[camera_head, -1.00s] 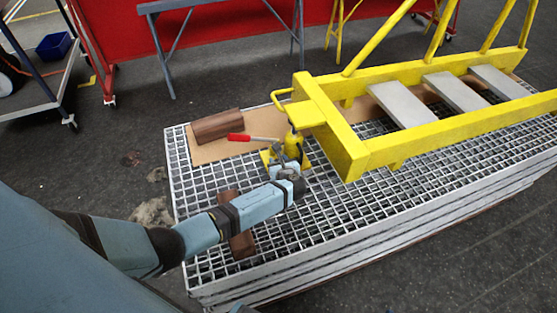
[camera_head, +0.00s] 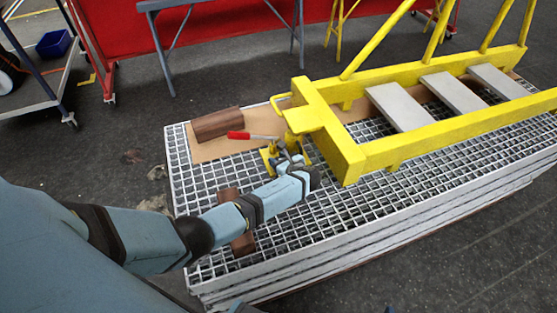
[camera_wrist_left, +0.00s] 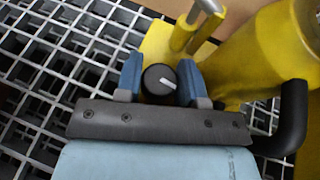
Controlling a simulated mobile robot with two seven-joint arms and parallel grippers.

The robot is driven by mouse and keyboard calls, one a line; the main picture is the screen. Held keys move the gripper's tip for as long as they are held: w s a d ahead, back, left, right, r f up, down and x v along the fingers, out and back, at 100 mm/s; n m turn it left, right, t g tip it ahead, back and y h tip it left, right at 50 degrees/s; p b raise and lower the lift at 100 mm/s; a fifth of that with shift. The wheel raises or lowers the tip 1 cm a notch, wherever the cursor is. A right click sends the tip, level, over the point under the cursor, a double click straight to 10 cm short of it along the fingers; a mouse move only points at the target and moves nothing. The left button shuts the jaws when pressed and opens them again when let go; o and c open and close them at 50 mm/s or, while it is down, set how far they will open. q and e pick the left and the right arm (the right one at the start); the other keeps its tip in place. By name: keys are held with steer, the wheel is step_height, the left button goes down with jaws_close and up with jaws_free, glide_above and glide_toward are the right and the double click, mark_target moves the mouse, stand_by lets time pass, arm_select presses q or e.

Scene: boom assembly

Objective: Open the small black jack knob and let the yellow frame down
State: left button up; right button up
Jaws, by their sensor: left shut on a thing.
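The yellow frame (camera_head: 345,152) lies along the grating in the head view, its near end above the yellow jack (camera_head: 270,157). The jack has a lever with a red grip (camera_head: 238,135). In the left wrist view the small black knob (camera_wrist_left: 155,87) with a white mark sits between the blue fingers of my left gripper (camera_wrist_left: 160,80), beside the yellow jack body (camera_wrist_left: 270,55). My left gripper is shut on the knob. In the head view my own wrist hides the fingers and knob. My right gripper is not in view.
A stack of metal gratings (camera_head: 420,203) carries everything. A brown wooden block (camera_head: 217,124) lies on a tan board (camera_head: 200,150); another block (camera_head: 243,244) lies under my left arm. Grey steps (camera_head: 400,107) span the frame. A black bent handle (camera_wrist_left: 292,122) is right of the gripper.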

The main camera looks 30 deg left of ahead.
arm_select(q)
steer(key=o, duration=0.9)
steer(key=p+v, duration=0.2)
steer(key=v, duration=1.1)
steer(key=shift+s+d+r, duration=0.1)
steer(key=shift+s+d, duration=0.1)
steer(key=shift+d, duration=0.1)
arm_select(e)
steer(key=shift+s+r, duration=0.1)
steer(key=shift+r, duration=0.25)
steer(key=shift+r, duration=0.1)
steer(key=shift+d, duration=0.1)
